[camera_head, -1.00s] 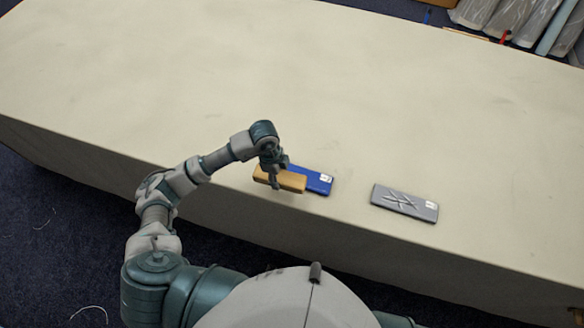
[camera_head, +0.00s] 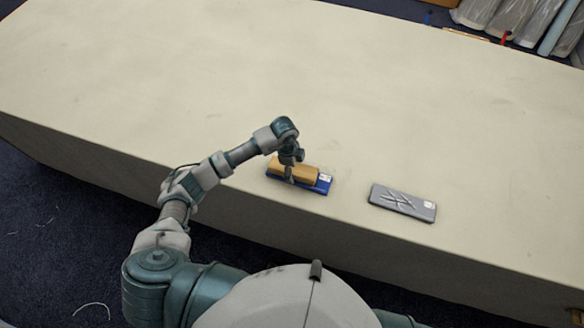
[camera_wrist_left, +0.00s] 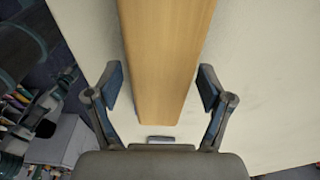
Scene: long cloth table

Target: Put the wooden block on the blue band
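The wooden block (camera_head: 293,170) lies lengthwise over the blue band (camera_head: 321,186), close to the table's near edge. The band shows along the block's near side and at its right end. I cannot tell whether the block presses on the band or hovers just above it. My left gripper (camera_head: 290,178) comes down on the block's middle. My right gripper is out of view.
A grey band (camera_head: 402,202) with pale marks lies to the right on the cream table (camera_head: 260,75), apart from the block. The table behind both bands is clear. Wrapped rolls (camera_head: 510,18) stand beyond the far right edge.

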